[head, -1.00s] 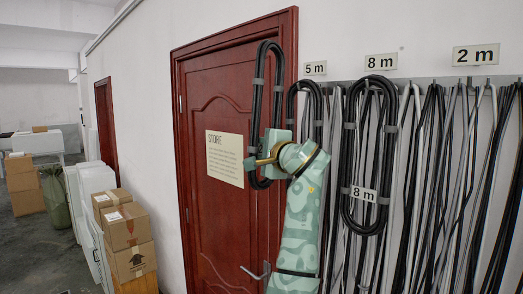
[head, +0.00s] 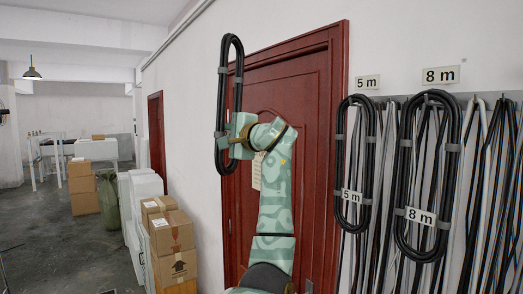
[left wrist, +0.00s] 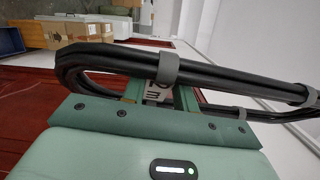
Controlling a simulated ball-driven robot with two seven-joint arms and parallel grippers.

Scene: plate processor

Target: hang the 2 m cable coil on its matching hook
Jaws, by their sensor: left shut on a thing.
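My right gripper is not in view.
A 5 m coil (head: 341,170) hangs under the 5 m sign (head: 367,82). An 8 m coil (head: 403,180) hangs under the 8 m sign (head: 441,76). Loose cables (head: 480,200) hang to the right. The red door (head: 315,150) is behind my arm; boxes (head: 172,232) stand at left.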

